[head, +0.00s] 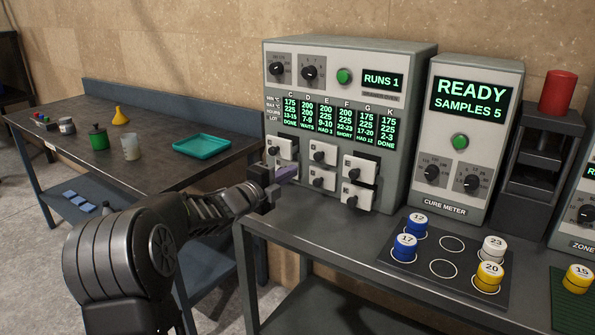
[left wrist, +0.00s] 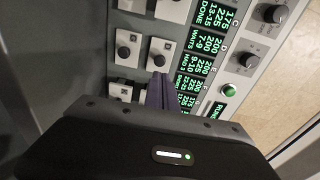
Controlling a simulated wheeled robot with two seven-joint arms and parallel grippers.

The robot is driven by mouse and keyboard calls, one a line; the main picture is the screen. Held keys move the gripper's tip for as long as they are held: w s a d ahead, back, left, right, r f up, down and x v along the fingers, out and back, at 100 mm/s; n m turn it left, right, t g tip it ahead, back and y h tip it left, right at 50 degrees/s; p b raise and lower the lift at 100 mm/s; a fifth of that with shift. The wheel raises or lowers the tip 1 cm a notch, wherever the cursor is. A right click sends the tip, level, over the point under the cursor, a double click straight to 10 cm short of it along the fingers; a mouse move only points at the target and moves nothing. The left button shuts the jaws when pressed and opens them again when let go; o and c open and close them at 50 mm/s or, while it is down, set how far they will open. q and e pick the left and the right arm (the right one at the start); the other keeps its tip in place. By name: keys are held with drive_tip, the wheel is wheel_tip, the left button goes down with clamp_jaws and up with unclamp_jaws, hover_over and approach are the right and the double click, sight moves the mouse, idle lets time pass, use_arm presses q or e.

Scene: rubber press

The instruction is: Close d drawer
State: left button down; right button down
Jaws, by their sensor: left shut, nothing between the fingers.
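The grey press cabinet (head: 350,70) has small white drawer fronts with black knobs in three columns. The upper left drawer (head: 287,147) shows beside my left gripper (head: 293,173), whose shut, empty purple fingers point right at the cabinet front. In the left wrist view the fingers (left wrist: 162,92) are together in front of the sideways drawer bank, and a lower left front (left wrist: 131,5) is cut by the top edge. My right gripper is not in view.
A cure meter (head: 472,140) and a mat with numbered sample pots (head: 405,245) stand further right. A side table with a teal tray (head: 202,146) is at the left.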

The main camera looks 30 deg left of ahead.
use_arm(q)
drive_tip(key=s, duration=0.4)
drive_tip(key=shift+a, duration=0.1)
drive_tip(key=shift+s, duration=0.1)
idle(0.4)
